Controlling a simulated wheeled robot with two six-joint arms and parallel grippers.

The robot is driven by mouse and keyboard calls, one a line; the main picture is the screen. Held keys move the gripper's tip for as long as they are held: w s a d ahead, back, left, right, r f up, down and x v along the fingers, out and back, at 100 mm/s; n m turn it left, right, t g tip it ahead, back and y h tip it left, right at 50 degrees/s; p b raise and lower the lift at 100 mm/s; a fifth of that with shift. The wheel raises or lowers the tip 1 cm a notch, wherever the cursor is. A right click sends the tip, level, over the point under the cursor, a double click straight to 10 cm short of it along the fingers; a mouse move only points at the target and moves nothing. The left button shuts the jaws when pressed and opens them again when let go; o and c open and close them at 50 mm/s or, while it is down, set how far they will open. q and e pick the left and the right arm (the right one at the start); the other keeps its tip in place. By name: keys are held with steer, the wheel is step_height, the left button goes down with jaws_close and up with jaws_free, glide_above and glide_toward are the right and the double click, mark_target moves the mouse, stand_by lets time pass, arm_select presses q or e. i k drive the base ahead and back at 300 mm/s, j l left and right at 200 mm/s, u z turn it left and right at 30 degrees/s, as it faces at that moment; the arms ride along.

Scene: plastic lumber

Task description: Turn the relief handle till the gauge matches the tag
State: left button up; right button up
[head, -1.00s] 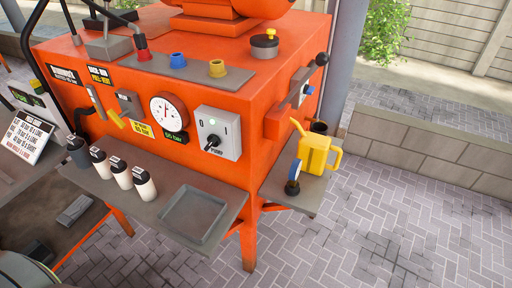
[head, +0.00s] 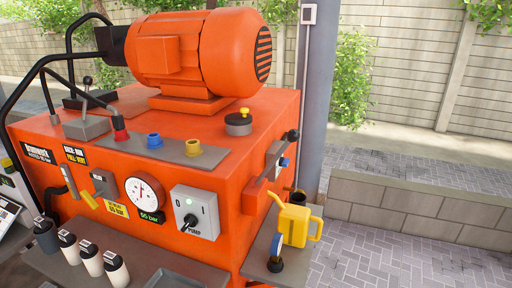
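The round white gauge (head: 144,194) with a dark rim is on the front of the orange machine (head: 225,165); its fine scale is too small to read. A green-on-black tag (head: 151,217) under it appears to read 55 bar. A yellow tag (head: 116,208) to its left is too small to read surely. A yellow handle (head: 88,199) sticks out at a slant left of the gauge; I cannot tell whether it is the relief handle. A grey lever (head: 69,182) is further left. Neither of my grippers is in view.
A pump switch box (head: 195,211) is right of the gauge. Several bottles (head: 90,258) and a grey tray (head: 172,280) are on the front shelf. Paving is clear at right.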

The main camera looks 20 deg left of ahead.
mark_target(91, 199)
steer(key=u, duration=1.7)
steer(key=k+j+z, duration=0.15)
steer(key=j+z, duration=0.2)
steer(key=j, duration=0.2)
steer(key=k, duration=0.05)
